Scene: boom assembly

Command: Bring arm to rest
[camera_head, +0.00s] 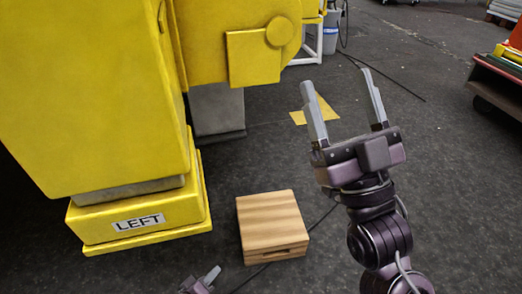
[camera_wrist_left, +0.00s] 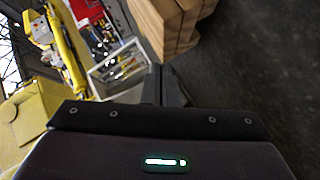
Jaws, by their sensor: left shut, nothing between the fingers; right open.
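My right gripper (camera_head: 336,78) is raised in the right half of the head view. Its two grey fingers are spread wide, with nothing between them. My left gripper (camera_head: 212,274) shows only in part at the bottom edge of the head view, below and left of a wooden box. In the left wrist view its dark fingers (camera_wrist_left: 163,84) are together with nothing held. Most of the left arm is out of view.
A large yellow machine with a base marked LEFT (camera_head: 138,222) fills the left side. The wooden box (camera_head: 270,222) stands on the dark floor. A yellow floor patch (camera_head: 322,116) lies behind the right gripper. A low cart (camera_head: 497,85) is at the right edge.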

